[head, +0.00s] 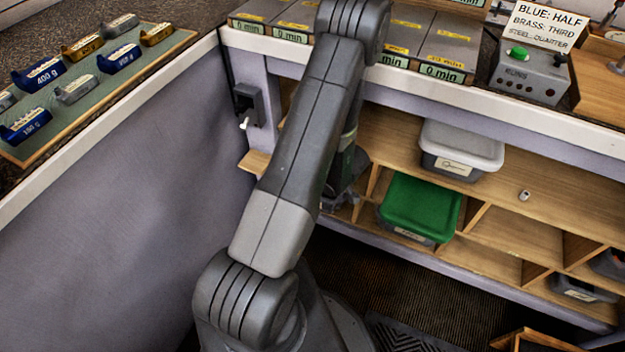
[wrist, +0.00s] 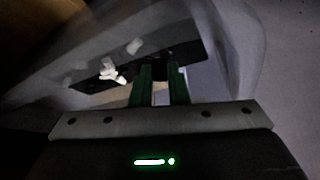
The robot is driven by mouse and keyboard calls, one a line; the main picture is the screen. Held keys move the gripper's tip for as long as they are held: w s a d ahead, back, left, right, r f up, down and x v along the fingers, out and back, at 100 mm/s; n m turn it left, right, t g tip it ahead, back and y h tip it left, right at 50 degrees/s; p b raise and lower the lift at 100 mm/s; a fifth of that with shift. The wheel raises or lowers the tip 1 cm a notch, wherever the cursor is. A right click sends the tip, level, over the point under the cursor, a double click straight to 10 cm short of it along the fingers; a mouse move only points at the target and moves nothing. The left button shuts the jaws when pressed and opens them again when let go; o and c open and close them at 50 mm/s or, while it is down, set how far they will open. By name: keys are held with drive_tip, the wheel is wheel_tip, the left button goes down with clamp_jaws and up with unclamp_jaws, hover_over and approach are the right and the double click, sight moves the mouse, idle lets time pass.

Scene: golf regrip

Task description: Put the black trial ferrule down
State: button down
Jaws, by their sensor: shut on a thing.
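My gripper (wrist: 160,82) shows in the wrist view as two green fingers, close together, shut on a small dark piece (wrist: 159,73) that fits the black trial ferrule. The picture is dim and blurred, so its outline is unclear. In the head view my arm hides most of the gripper, which is low in front of the shelving below the counter. The ferrule cannot be made out there. I cannot tell whether it touches any surface.
A grey-lidded bin (head: 462,143) and a green-lidded bin (head: 420,206) stand on the wooden shelves right of my arm. A small metallic piece (head: 524,195) lies on the upper shelf. A dark wall bracket (head: 248,103) is at left. The upper shelf's right part is mostly clear.

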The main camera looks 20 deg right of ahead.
drive_tip(key=shift+w+a, duration=0.15)
drive_tip(key=shift+w, duration=0.3)
drive_tip(key=w, duration=0.1)
drive_tip(key=w+a, duration=0.1)
drive_tip(key=shift+w, duration=0.4)
drive_tip(key=shift+f+b, duration=0.6)
drive_tip(key=shift+d, duration=0.1)
drive_tip(key=c, duration=1.4)
unclamp_jaws()
drive_tip(key=shift+f, duration=0.1)
drive_tip(key=p+v, duration=0.5)
drive_tip(key=v, duration=0.7)
